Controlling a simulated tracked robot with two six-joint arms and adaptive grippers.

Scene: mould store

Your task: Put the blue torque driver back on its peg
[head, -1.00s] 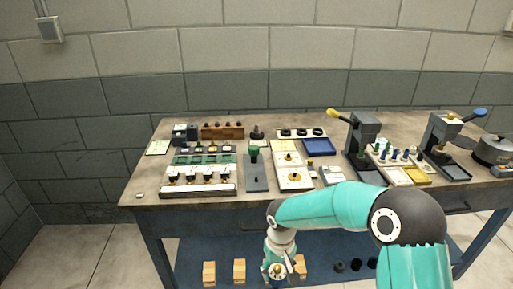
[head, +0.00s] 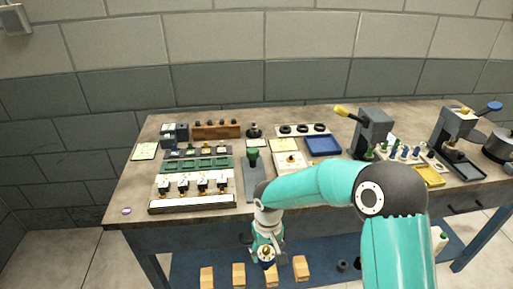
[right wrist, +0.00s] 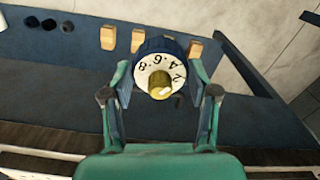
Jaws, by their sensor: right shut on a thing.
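My right gripper (head: 266,258) is low in front of the bench, above the lower shelf. In the right wrist view its two fingers (right wrist: 162,88) are shut on the sides of the blue torque driver (right wrist: 140,48). The driver's end faces the wrist camera, with a white numbered dial and a brass knob. In the head view the driver is small and mostly covered by the gripper. I cannot pick out its peg for certain. My left gripper is not in view.
The blue lower shelf (head: 190,265) holds several wooden blocks, one (head: 239,275) left of the gripper. The bench top (head: 130,190) overhangs it. On it are a green tray (head: 228,163), a blue tray (head: 323,146) and a lever press (head: 373,130).

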